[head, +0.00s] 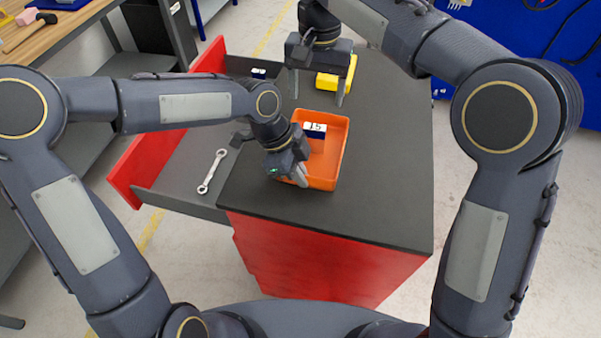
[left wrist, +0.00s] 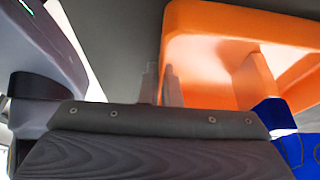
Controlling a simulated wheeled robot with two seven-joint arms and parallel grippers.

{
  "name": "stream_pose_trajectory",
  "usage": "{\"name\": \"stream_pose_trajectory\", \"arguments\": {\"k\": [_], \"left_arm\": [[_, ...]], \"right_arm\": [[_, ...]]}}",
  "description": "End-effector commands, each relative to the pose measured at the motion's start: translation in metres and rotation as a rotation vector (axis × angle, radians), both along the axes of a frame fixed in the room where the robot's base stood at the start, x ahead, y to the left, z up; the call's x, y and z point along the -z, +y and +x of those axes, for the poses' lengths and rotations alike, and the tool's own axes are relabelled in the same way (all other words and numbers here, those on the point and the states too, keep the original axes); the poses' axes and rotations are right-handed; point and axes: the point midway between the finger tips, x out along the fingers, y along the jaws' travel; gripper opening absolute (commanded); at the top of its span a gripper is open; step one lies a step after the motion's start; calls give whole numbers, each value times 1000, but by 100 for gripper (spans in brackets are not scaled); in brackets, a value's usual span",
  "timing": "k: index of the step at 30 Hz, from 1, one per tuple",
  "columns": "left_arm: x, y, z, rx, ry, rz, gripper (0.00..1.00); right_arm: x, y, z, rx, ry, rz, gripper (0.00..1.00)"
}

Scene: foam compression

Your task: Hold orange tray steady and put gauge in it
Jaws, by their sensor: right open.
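The orange tray (head: 342,150) lies on the dark worktop. A dark blue gauge with a white face marked "15" (head: 315,128) shows inside its outline, at the far left part, apparently resting in it. My left gripper (head: 301,176) is at the tray's near left wall. In the left wrist view its fingers (left wrist: 161,85) sit close together on either side of the wall of the tray (left wrist: 205,65), so it looks shut on it. My right gripper (head: 318,90) is open and empty beyond the tray.
A yellow and black object (head: 349,76) stands behind my right gripper. A red-fronted drawer (head: 172,160) is open at left, holding a wrench (head: 212,171) and a small white-labelled dark item (head: 258,73). The worktop (head: 388,150) right of the tray is clear.

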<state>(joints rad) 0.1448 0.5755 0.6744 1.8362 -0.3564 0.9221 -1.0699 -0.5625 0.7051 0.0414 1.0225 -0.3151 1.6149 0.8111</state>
Motion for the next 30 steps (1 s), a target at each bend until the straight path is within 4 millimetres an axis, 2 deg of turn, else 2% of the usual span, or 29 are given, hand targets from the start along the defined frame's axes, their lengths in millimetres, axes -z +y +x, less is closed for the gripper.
{"name": "stream_pose_trajectory", "arguments": {"k": [10, 12, 16, 25, 30], "left_arm": [[-1, 0, 0, -1, -2, -1, 0], [-1, 0, 0, 0, -1, -1, 13], [-1, 0, 0, 0, -1, -1, 29], [-2, 1, 0, 0, -1, 0, 29], [-20, 8, 3, -4, -5, -1, 29]], "right_arm": [[-4, 0, 0, 0, 0, 1, 71], [-4, 0, 0, 0, 0, 1, 71], [-4, 0, 0, 0, 0, 1, 71], [-4, 0, 0, 0, 0, 1, 71], [-4, 0, 0, 0, 0, 1, 71]]}}
